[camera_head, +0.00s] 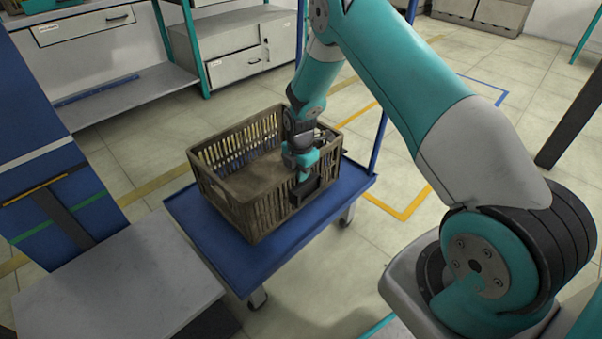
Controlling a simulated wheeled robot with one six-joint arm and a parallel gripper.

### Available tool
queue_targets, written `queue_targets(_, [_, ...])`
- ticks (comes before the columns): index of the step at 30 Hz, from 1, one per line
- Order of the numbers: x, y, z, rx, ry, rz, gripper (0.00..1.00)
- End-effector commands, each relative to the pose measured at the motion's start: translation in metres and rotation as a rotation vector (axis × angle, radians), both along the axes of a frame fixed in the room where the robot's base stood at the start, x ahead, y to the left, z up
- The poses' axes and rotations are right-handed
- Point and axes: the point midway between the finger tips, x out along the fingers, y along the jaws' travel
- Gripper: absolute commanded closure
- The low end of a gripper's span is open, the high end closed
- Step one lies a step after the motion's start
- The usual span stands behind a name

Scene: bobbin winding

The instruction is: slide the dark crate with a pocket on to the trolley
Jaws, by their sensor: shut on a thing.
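The dark crate (222,208) is a brown-grey slatted box with a pocket (318,184) on its near right wall. It stands upright on the blue deck of the trolley (290,243), with bare deck showing along its near and right sides. My gripper (303,180) points down at the crate's right wall and is shut on it beside the pocket. The fingertips are partly hidden by the gripper body and the wall. The crate's inside looks empty where it shows.
A grey table (120,280) stands at the front left, close to the trolley's left edge. A blue cabinet (45,150) rises behind it. A trolley post (379,140) stands at the far right corner. Shelves with grey drawers (235,60) line the back. Floor right of the trolley is clear.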

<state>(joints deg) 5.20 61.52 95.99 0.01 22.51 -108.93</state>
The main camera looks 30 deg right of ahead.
Motion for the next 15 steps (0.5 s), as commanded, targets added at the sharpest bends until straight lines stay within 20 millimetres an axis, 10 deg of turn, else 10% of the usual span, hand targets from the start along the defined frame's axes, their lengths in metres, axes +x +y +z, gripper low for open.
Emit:
queue_targets(14, [0.0028, -0.0029, 0.0016, 0.000, -0.006, 0.005, 1.00])
queue_targets(15, [0.0027, -0.0027, 0.0016, 0.000, -0.006, 0.006, 0.78])
